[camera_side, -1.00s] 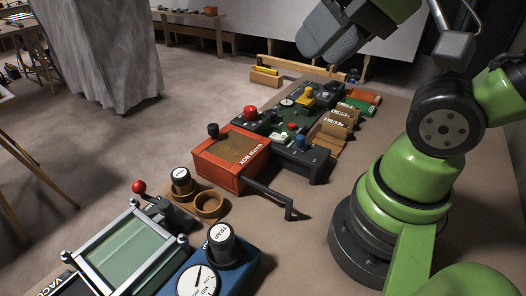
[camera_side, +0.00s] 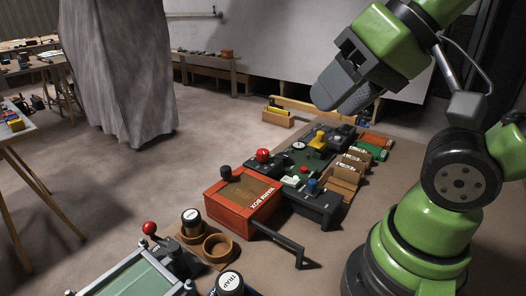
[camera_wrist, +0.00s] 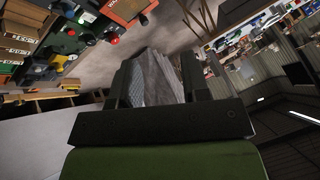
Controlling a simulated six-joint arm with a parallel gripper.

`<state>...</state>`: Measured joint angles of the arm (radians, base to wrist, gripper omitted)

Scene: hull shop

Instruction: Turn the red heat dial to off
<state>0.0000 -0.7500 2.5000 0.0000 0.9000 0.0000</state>
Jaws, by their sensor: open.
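A red round knob (camera_side: 263,155) stands at the left end of a dark green panel (camera_side: 285,166). A red-orange box (camera_side: 215,199), which seems to be lettered WARM BOX, has a black knob (camera_side: 226,171) at its corner. No heat marking is legible, so I cannot tell which knob is the heat dial. My gripper (camera_side: 328,97) is high above the bench, apart from all of these. In the wrist view my gripper (camera_wrist: 155,78) has its two fingers spread with nothing between them. The red knob (camera_wrist: 115,41) shows there at upper left, beside the box (camera_wrist: 122,10).
A black crank handle (camera_side: 283,243) sticks out from the warm box. A red-ball lever (camera_side: 149,228) and a TRAP knob (camera_side: 229,283) are in front. A blue knob (camera_side: 312,186), cardboard boxes (camera_side: 347,173) and a yellow piece (camera_side: 318,140) lie near the panel. A draped grey sheet (camera_side: 118,75) hangs behind.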

